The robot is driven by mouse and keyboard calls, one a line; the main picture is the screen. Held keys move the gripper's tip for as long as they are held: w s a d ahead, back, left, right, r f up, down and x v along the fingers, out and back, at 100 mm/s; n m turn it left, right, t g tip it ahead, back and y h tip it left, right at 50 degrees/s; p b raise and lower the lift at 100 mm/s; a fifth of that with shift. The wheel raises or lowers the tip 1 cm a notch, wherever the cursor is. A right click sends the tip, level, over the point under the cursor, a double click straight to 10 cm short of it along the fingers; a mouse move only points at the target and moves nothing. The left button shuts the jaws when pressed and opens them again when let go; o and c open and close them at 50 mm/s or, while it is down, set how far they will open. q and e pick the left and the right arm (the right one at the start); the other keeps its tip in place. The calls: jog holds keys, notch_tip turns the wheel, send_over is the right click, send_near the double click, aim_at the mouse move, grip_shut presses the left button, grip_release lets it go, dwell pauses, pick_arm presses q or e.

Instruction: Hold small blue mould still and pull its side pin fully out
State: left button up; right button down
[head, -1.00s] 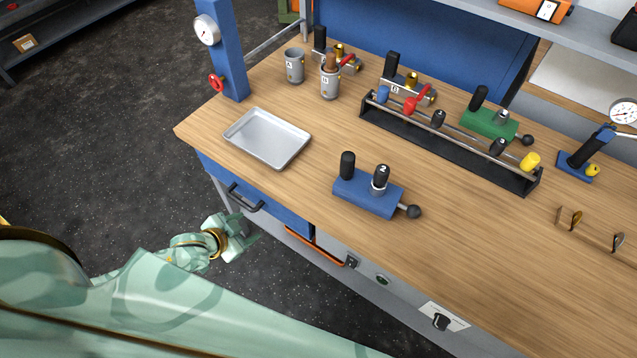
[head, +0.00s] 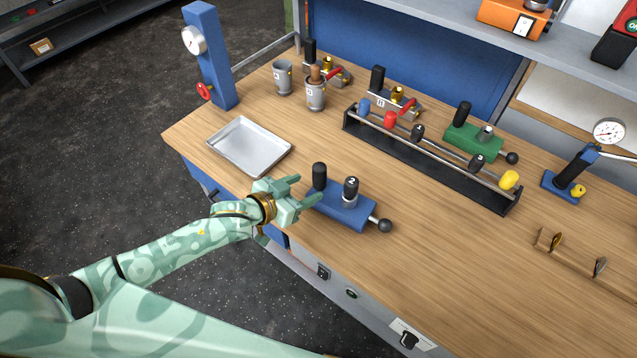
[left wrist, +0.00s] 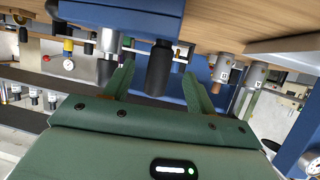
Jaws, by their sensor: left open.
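The small blue mould (head: 343,208) lies on the bench near its front edge. It has a black upright handle (head: 319,177) at its left end and a grey cylinder with a black top marked 2 (head: 351,190) beside it. Its side pin ends in a dark ball knob (head: 385,226) sticking out at the right end. My left gripper (head: 309,193) is open at the mould's left end, by the handle. In the left wrist view the black handle (left wrist: 158,70) shows between the two spread fingers (left wrist: 158,84); contact cannot be told. My right gripper is out of view.
A metal tray (head: 217,147) lies left of the mould. A black rack (head: 430,158) with coloured knobs stands behind it, and a green mould (head: 470,141) farther back. Grey cups (head: 283,78) stand at the back left. The bench right of the knob is clear.

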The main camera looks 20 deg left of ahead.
aim_at(314, 184)
pick_arm(q)
jog(key=b+x, duration=0.1)
jog(key=x, duration=0.5)
jog(key=shift+w+f+b, duration=0.15)
jog(key=shift+w+b, duration=0.05)
jog(key=shift+b, duration=0.1)
jog(key=c, duration=1.2)
grip_shut()
